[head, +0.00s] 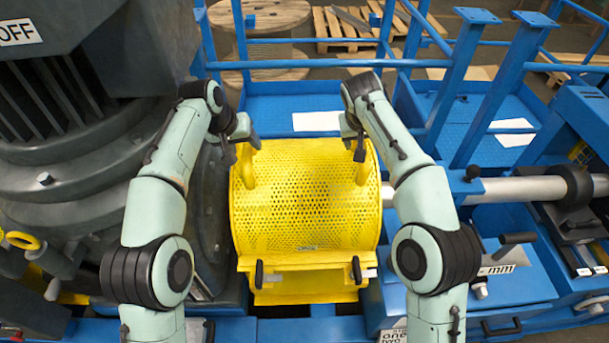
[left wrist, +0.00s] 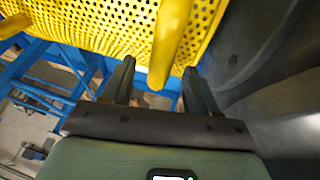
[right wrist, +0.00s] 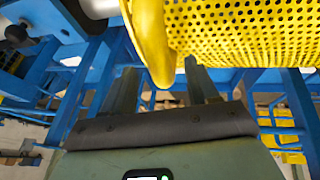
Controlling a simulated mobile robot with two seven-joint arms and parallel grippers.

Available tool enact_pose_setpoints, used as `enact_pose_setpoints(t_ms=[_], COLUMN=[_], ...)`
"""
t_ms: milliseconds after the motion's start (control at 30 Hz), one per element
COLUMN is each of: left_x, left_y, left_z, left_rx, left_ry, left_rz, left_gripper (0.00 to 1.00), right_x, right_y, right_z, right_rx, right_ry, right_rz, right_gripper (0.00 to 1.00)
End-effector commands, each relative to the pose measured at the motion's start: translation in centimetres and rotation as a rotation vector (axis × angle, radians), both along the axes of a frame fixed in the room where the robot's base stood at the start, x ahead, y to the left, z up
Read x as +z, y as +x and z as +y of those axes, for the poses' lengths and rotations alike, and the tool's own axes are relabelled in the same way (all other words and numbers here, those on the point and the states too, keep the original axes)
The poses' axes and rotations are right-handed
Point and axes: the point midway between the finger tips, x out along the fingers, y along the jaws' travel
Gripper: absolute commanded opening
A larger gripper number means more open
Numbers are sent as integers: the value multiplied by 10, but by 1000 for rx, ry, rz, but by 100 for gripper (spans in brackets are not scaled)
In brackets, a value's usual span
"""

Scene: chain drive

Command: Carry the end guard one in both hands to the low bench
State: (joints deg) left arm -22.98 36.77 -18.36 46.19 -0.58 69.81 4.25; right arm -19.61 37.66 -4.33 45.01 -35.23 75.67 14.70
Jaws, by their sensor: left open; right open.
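The end guard one is most likely the yellow perforated, curved guard (head: 305,205) in the middle of the head view, over the shaft line. It has a yellow handle on each side. My left gripper (head: 243,140) is at its left handle; in the left wrist view the open fingers (left wrist: 158,85) stand on either side of the yellow handle bar (left wrist: 170,40). My right gripper (head: 356,150) is at the right handle; in the right wrist view its open fingers (right wrist: 160,85) flank the right handle (right wrist: 150,45). Contact with the handles cannot be told.
A large dark grey machine (head: 60,130) stands close on the left. A silver shaft (head: 520,190) runs off to the right. Blue railings (head: 465,85) and a blue deck stand behind the guard. A wooden cable reel (head: 262,20) and pallets (head: 345,28) lie farther back.

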Motion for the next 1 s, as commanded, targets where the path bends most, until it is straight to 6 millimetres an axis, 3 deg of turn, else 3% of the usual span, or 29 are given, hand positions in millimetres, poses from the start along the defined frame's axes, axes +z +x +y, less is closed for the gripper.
enact_pose_setpoints(t_ms=[100, 300, 733, 767, 933, 1000], left_x=[-22, -43, -51, -50, -50, -50], left_y=[8, 18, 21, 21, 21, 21], left_z=[-4, -9, -11, -11, -11, -11], left_rx=[0, -1, 0, 0, -1, -1], left_ry=[2, 1, 1, 1, 0, 0], left_rz=[4, 0, -1, -1, -1, -1], left_gripper=[59, 59, 59, 56, 0, 0], right_x=[-21, -43, -51, -51, -50, -50], right_y=[8, 18, 21, 21, 21, 21], right_z=[-5, -10, -11, -11, -11, -11], right_rx=[-1, -1, 1, 1, 0, 0], right_ry=[-1, -1, 0, 0, 0, 0], right_rz=[2, 1, -1, -1, -1, -1], right_gripper=[59, 59, 59, 56, 0, 0])
